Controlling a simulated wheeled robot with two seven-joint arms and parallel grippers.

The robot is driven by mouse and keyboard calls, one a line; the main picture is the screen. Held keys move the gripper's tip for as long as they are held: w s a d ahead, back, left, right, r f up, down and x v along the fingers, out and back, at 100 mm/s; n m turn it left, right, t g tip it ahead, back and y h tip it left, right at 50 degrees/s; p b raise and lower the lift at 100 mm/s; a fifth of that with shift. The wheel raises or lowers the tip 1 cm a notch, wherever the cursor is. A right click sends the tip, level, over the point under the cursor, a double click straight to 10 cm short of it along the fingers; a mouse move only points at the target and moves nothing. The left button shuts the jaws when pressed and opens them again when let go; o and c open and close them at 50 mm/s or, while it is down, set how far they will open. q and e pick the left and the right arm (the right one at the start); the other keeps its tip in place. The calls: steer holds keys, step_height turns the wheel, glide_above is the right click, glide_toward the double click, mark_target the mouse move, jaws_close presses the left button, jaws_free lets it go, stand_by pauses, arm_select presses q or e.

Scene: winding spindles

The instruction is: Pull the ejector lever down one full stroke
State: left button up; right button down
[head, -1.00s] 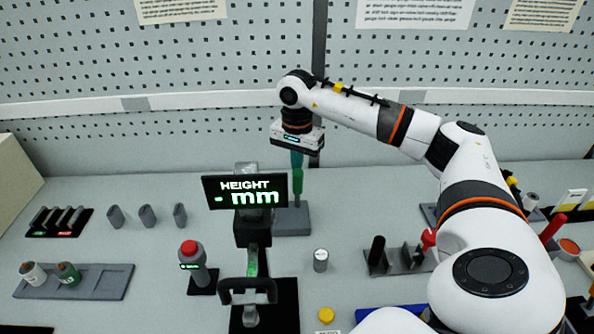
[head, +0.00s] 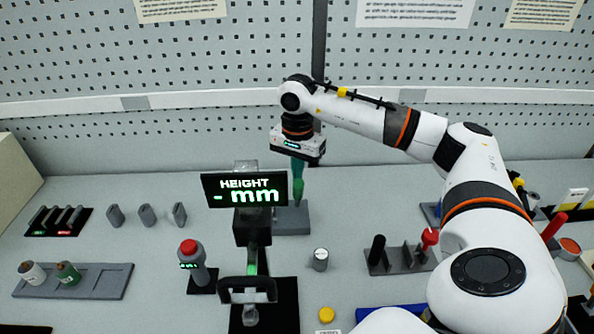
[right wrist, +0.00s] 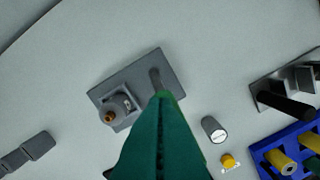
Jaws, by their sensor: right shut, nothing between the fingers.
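My right gripper (head: 300,203) points down with its green fingers shut and empty, behind the height display. A grey fixture plate (head: 292,222) lies just below the fingertips, partly hidden by the display. In the right wrist view, the plate (right wrist: 130,68) carries a short grey post (right wrist: 155,78) and a grey block with a brown-orange tip (right wrist: 109,118). The gripper's fingertips (right wrist: 163,96) appear right by the post; I cannot tell whether they touch it. No lever is clearly marked, and this post may be it. My left gripper is not in view.
The height display (head: 245,190) stands in front of my gripper, above a black-handled stand (head: 247,290). A grey cylinder (head: 320,260) and yellow button (head: 326,314) lie to the right. A red-topped button post (head: 189,260) stands left. A rack with a black peg (head: 377,250) is farther right.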

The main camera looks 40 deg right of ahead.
steer(key=shift+s+a+f, duration=0.15)
steer(key=shift+s+a, duration=0.25)
steer(key=shift+s, duration=0.1)
steer(key=shift+f, duration=0.1)
